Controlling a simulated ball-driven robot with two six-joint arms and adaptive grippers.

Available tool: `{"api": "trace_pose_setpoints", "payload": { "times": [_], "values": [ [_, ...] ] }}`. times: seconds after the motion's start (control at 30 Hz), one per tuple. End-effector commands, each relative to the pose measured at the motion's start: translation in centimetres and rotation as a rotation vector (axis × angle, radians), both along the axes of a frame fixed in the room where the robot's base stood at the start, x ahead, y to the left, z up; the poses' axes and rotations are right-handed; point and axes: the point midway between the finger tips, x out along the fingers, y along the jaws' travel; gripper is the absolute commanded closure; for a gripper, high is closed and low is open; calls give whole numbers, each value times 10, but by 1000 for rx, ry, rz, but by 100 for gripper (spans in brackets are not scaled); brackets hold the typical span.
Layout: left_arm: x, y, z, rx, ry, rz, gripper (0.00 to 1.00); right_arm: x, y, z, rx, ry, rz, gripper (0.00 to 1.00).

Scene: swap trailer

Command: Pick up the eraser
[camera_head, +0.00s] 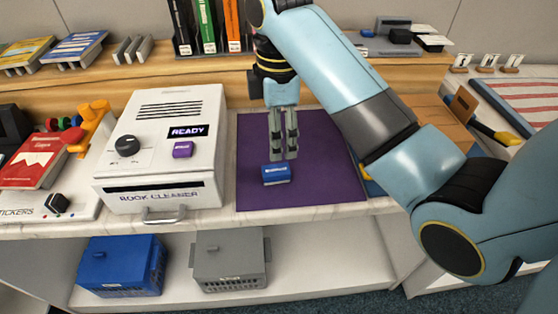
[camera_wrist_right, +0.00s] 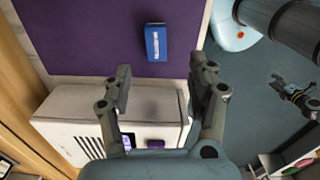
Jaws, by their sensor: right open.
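The eraser (camera_head: 276,174) is a small blue block with white lettering, lying on a purple mat (camera_head: 315,180) on the counter. In the right wrist view the eraser (camera_wrist_right: 156,43) lies on the mat (camera_wrist_right: 90,40), ahead of the fingers and apart from them. My right gripper (camera_head: 284,156) points down over the mat, with its fingertips just behind and above the eraser in the head view. It is open and empty; the two fingers (camera_wrist_right: 160,78) stand well apart in the wrist view.
A white book cleaner (camera_head: 160,175) with a READY display stands left of the mat. Binders (camera_head: 206,25) stand on the wooden shelf behind. A blue crate (camera_head: 120,265) and a grey crate (camera_head: 230,260) sit on the lower shelf. The mat around the eraser is clear.

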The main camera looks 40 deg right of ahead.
Motion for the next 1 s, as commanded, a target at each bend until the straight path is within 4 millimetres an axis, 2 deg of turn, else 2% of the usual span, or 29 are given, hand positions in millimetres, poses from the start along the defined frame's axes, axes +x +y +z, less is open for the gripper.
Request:
{"api": "trace_pose_setpoints", "payload": {
  "times": [0.13, 0.27, 0.57, 0.8, 1.0],
  "values": [
    [-7, 6, -12, 7, 10, -2, 60, 4, 0, -11, 0, -8, -1, 41],
    [-12, 11, -29, 13, 18, -3, 60, 4, 0, -32, 0, -6, -1, 41],
    [-6, 2, -28, 1, 10, 0, 60, 7, 2, -67, 0, -4, -1, 41],
    [-4, 0, -31, -1, 6, 0, 60, 11, 4, -102, 1, -5, -1, 41],
    [-3, 0, -31, 0, 5, 0, 60, 11, 4, -106, 0, -7, -1, 41]
  ]
}}
